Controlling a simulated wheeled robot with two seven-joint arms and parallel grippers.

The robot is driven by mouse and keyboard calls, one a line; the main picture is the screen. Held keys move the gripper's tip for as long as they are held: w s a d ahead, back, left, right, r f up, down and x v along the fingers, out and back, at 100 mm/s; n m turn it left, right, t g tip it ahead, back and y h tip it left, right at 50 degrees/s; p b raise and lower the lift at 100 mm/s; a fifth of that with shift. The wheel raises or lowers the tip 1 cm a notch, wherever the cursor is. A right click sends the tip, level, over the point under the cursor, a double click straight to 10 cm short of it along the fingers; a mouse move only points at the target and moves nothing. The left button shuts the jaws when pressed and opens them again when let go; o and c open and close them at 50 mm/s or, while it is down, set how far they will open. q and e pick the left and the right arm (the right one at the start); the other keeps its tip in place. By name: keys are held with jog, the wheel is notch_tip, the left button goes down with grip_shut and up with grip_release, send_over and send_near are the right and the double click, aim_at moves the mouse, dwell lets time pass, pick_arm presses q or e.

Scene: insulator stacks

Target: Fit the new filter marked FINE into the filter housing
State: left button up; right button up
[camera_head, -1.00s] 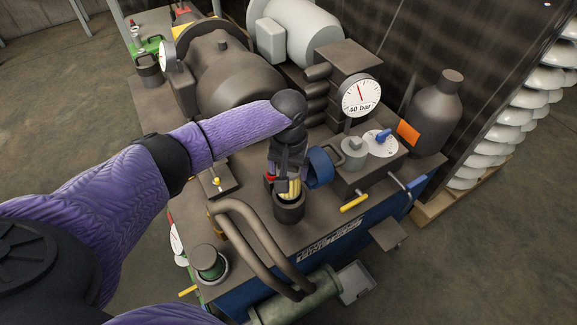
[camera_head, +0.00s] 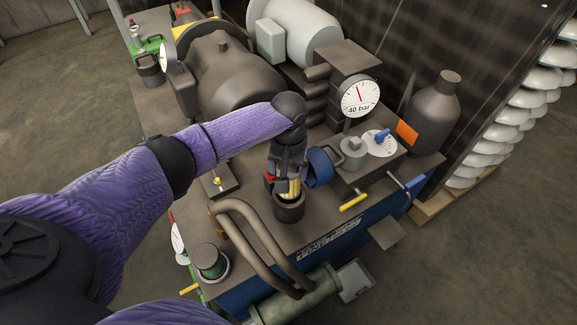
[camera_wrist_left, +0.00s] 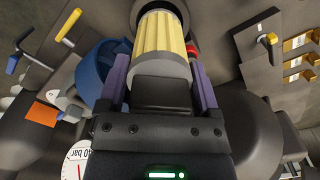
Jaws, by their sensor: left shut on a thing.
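A pale yellow pleated filter (camera_head: 290,187) stands at the mouth of the dark round filter housing (camera_head: 289,208) on the power unit's top. Its lower end appears inside the housing. I cannot read any marking on it. My left gripper (camera_head: 288,172) is above the housing, pointing down, and is shut on the filter. In the left wrist view the filter (camera_wrist_left: 160,45) lies between the two purple-sided fingers (camera_wrist_left: 162,85). How deep the filter sits is hidden. My right gripper is not in view.
Thick curved pipes (camera_head: 262,240) rise in front of the housing. A pressure gauge (camera_head: 360,97), a blue-handled valve (camera_head: 381,139) and a dark bottle (camera_head: 434,112) stand to the right.

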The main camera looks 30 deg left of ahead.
pick_arm(q)
jog(key=shift+r, duration=0.1)
dwell(0.3)
jog(key=shift+f, duration=0.7)
jog(key=shift+f+b, duration=0.75)
jog(key=shift+f, duration=0.2)
jog(key=shift+f, duration=0.3)
jog(key=shift+f, duration=0.1)
jog(key=shift+f+b, duration=0.45)
jog(key=shift+f+b, duration=0.55)
jog(key=shift+f, duration=0.35)
